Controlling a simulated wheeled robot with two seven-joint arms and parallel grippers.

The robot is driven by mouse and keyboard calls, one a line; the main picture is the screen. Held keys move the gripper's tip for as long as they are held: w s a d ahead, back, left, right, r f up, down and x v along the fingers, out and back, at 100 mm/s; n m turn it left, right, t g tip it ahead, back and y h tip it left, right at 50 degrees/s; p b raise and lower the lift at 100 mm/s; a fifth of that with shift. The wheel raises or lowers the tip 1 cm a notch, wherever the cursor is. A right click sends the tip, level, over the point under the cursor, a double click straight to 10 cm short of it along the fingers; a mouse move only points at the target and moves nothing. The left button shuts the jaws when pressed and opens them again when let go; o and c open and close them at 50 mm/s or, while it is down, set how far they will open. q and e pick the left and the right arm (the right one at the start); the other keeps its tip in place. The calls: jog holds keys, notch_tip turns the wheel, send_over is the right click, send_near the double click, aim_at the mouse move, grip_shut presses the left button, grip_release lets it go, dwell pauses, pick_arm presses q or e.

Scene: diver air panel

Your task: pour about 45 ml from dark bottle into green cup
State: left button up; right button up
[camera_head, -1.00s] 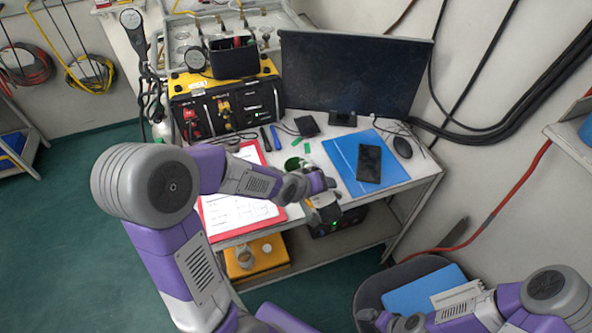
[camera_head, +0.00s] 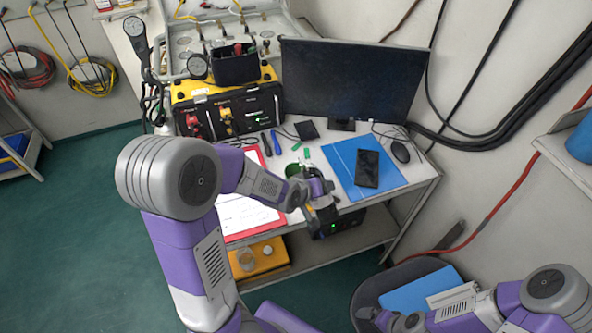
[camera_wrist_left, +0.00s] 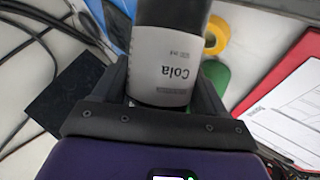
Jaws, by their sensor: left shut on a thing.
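My left gripper (camera_head: 322,212) is over the front edge of the worktable, to the right of the clipboard. In the left wrist view it is shut on the dark bottle (camera_wrist_left: 168,60), whose white label reads "Cola" upside down. The bottle's mouth is out of that view, and the head view mostly hides the bottle behind the gripper. The green cup (camera_head: 292,169) stands on the table just behind my left wrist, partly covered. A green surface (camera_wrist_left: 216,75) shows behind the bottle in the wrist view. My right gripper (camera_head: 385,321) is low at the right, its jaws unclear.
A red clipboard (camera_head: 240,236) with papers lies left of the cup. A blue folder (camera_head: 345,160) with a black phone (camera_head: 367,168) lies to the right. A monitor (camera_head: 350,80) and the yellow air panel (camera_head: 190,88) stand behind. A yellow roll (camera_wrist_left: 217,35) is near the bottle.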

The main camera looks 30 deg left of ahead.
pick_arm(q)
jog(key=shift+r, duration=0.1)
jog(key=r+y+p, duration=0.1)
jog(key=p, duration=0.2)
jog(key=shift+a+r+t+p, duration=0.15)
jog(key=shift+r+t+p, duration=0.15)
jog(key=shift+r, duration=0.1)
jog(key=shift+d+m+t+y+p, duration=0.2)
jog(key=shift+m+t+y+p, duration=0.2)
jog(key=shift+m+y+p, duration=0.2)
jog(key=shift+d+f+m+t+y+b, duration=0.15)
jog(key=shift+m+t+y+b, duration=0.35)
jog(key=shift+y, duration=0.2)
jog(key=shift+s+p, duration=0.1)
jog(key=shift+p, duration=0.25)
jog(key=r+m+t+y+p, duration=0.1)
jog(key=p, duration=0.2)
jog(key=shift+r+t+y, duration=0.15)
jog(key=shift+t+y, duration=0.25)
jog(key=shift+y, duration=0.1)
